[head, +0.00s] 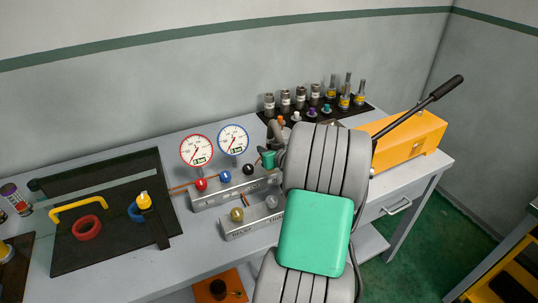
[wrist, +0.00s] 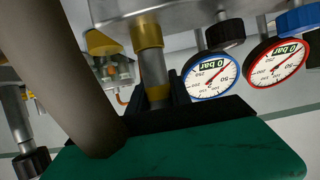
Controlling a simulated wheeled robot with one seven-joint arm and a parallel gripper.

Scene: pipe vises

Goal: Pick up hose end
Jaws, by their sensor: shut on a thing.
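The hose end (wrist: 153,68), a grey metal fitting with a brass collar, stands between the black fingers of my gripper (wrist: 165,95) in the wrist view. The fingers are closed around it. Its brass collar meets a grey metal block (wrist: 200,12); I cannot tell whether they are joined. A thick grey-brown hose (wrist: 65,75) crosses the left of the wrist view, close to the green gripper body. In the head view my gripper (head: 268,159) is a small green part beside the gauges, and my arm hides most of the grip.
Two gauges, red-rimmed (head: 196,150) and blue-rimmed (head: 233,139), stand on a manifold (head: 212,195) just left of the gripper. A tray of fittings (head: 358,109) lies behind. An orange hand pump (head: 415,142) stands right. A black mat (head: 90,252) with rings lies left.

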